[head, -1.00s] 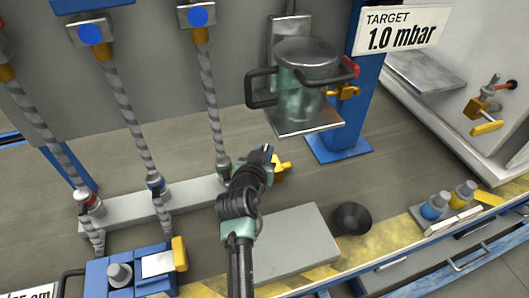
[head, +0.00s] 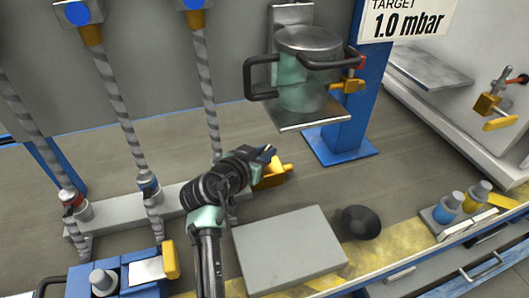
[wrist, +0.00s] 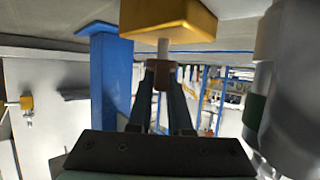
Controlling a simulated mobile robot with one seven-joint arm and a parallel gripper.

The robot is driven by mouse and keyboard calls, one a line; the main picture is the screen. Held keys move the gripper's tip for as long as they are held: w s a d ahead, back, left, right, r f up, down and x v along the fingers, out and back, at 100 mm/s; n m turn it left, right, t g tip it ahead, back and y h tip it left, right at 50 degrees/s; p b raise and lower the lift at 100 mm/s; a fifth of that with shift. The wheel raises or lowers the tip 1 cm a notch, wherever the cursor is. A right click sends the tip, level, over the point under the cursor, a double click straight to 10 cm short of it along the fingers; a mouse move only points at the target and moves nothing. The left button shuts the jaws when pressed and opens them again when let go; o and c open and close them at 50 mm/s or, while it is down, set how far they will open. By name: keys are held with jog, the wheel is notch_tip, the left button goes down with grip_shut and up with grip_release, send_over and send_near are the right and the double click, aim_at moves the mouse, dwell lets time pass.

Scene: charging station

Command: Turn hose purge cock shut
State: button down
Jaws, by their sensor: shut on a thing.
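The hose purge cock (head: 271,176) shows in the head view as a yellow body with a short yellow stub to the right, at the end of the grey manifold bar. My gripper (head: 267,153) reaches it from the left, its fingertips against its upper side. In the wrist view the yellow body (wrist: 168,18) is at the top with a pale stem below it. There my gripper (wrist: 160,75) is shut on a small brown piece at the stem's end, apparently the cock's handle. My wrist hides part of the cock in the head view, so the handle's angle cannot be told.
A grey block (head: 290,250) and a black knob (head: 358,222) are in front. Striped hoses (head: 208,95) come down at left. A yellow valve (head: 490,105) is far right.

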jog(key=shift+f, duration=0.1)
jog(key=c, duration=0.8)
grip_release()
jog(key=shift+c, duration=0.2)
jog(key=shift+s, duration=0.1)
jog(key=p+v, duration=0.4)
jog(key=v, duration=0.9)
jog(key=shift+p, duration=0.4)
